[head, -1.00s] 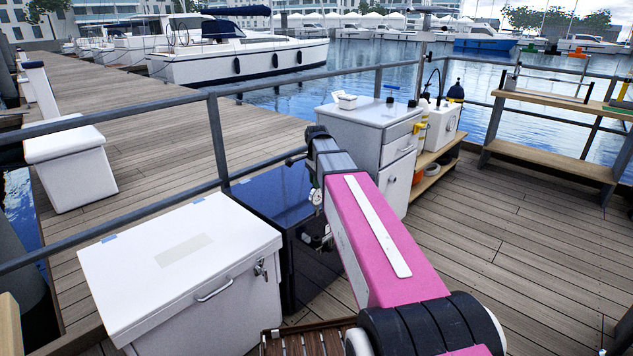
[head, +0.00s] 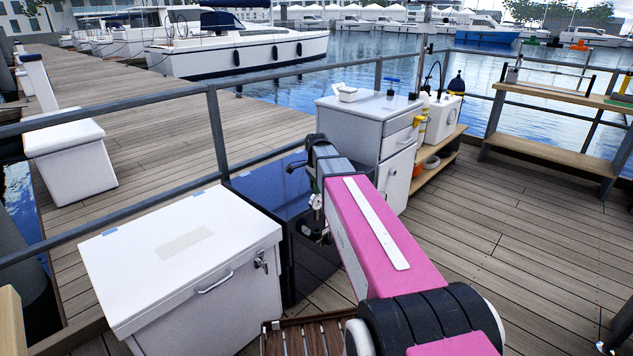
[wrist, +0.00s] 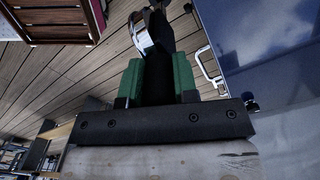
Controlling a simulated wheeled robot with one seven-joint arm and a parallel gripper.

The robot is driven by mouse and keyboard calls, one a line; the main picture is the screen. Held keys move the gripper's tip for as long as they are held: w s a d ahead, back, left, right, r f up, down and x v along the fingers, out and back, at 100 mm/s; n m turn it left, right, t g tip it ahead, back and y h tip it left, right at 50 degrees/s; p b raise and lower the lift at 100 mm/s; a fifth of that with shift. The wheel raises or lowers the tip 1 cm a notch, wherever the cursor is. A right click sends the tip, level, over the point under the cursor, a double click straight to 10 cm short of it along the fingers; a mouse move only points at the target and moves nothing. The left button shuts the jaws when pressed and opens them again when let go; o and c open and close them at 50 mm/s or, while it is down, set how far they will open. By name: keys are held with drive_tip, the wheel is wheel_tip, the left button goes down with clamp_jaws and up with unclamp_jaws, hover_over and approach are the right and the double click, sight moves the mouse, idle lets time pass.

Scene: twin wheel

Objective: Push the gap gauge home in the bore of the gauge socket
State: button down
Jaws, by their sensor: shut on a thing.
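My gripper (wrist: 158,76) shows in the wrist view with its two green fingers closed on a black piece (wrist: 160,38), which I take to be the gap gauge. The piece sticks out beyond the fingertips, with a pale, silvery rounded part beside it. In the head view my arm reaches out to the dark blue cabinet, and a small round dial (head: 317,201) shows at its end; the fingers themselves are hard to make out there. I cannot identify the gauge socket or its bore in either view. Whether the black piece touches anything is not clear.
A dark blue, glossy cabinet (head: 262,197) stands beside my arm, with a white lidded chest (head: 207,295) at its left. A grey drawer cabinet (head: 358,130) stands behind, next to a low wooden shelf (head: 440,150). A railing (head: 215,130) runs behind.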

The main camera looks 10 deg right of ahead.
sight(317, 205)
drive_tip(key=shift+f, duration=4.45)
drive_tip(key=c, duration=0.8)
unclamp_jaws()
wheel_tip(317, 205, up, 11)
drive_tip(key=shift+f, duration=0.1)
drive_tip(key=shift+s, duration=0.1)
